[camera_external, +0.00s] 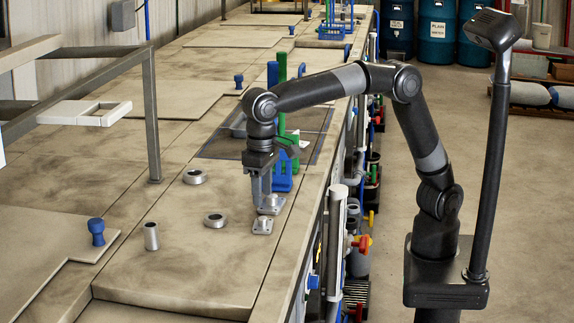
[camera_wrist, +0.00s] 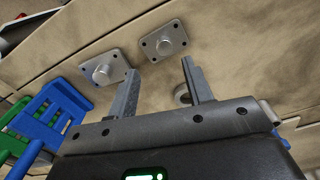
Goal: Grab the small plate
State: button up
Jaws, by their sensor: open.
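Two grey metal plates with round central bosses and corner holes lie on the tank cover. The small plate (camera_external: 262,226) is the nearer one in the external view, and it also shows in the wrist view (camera_wrist: 163,40) at top centre. The slightly larger plate (camera_external: 270,204) lies just behind it, and in the wrist view (camera_wrist: 100,68) it is at the left, close to the left finger. My gripper (camera_external: 261,203) points down over the cover near both plates. Its fingers (camera_wrist: 158,66) are apart with nothing between them. The small plate lies beyond the fingertips in the wrist view.
Blue and green racks (camera_external: 283,178) stand just behind my gripper. Two metal rings (camera_external: 215,220) (camera_external: 194,177), an upright metal cylinder (camera_external: 152,236) and a blue knob (camera_external: 96,232) are to the left. The cover's front part is clear. The bench edge with pipes runs along the right.

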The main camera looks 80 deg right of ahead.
aim_at(262, 218)
jog(key=shift+a+f, duration=0.2)
jog(key=shift+f, duration=1.35)
jog(key=shift+a+f, duration=0.2)
jog(key=shift+f, duration=1.3)
jog(key=shift+c, duration=0.6)
grip_shut()
